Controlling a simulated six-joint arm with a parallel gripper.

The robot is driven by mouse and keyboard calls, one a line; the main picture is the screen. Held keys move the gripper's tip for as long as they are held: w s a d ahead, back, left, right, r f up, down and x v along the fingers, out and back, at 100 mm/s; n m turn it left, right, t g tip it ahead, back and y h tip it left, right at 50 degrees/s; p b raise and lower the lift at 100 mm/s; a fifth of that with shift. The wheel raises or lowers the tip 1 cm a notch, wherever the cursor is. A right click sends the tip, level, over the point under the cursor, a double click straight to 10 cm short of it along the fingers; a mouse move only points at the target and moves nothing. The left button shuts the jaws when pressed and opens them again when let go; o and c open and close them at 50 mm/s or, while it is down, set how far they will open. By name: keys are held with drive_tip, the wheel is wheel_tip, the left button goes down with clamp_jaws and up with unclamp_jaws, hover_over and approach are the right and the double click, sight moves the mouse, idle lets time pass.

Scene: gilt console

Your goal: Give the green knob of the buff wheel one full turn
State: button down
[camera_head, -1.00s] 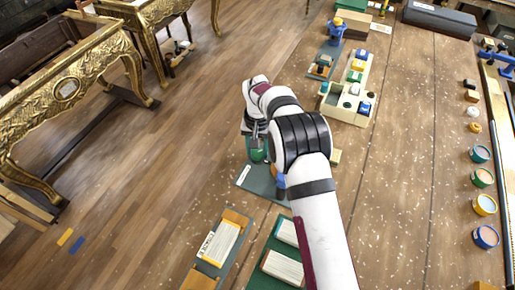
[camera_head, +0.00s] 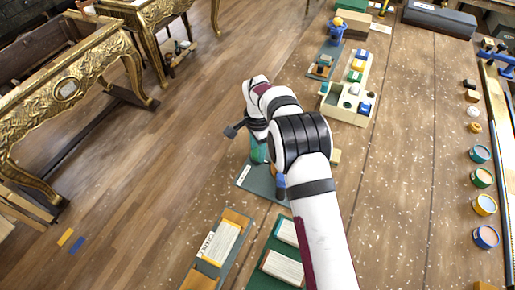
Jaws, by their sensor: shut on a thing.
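The buff wheel stand has a dark grey-blue base plate (camera_head: 252,180) with a white label, on the bench's left part. The green knob (camera_head: 258,152) shows as a small green shape above the plate, just below my wrist. My gripper (camera_head: 234,130) is at the left of my white wrist, its dark parts sticking out to the left above the plate. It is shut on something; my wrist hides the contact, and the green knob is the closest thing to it. The wheel itself is mostly hidden behind my arm.
A cream tray (camera_head: 345,108) with coloured blocks stands beyond. Several paint pots (camera_head: 485,205) line the right edge. Gilt tables (camera_head: 75,85) stand across the floor at left.

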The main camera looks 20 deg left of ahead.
drive_tip(key=shift+m, duration=0.7)
drive_tip(key=shift+c, duration=1.9)
unclamp_jaws()
wheel_tip(320, 180, up, 16)
drive_tip(key=shift+f, duration=0.1)
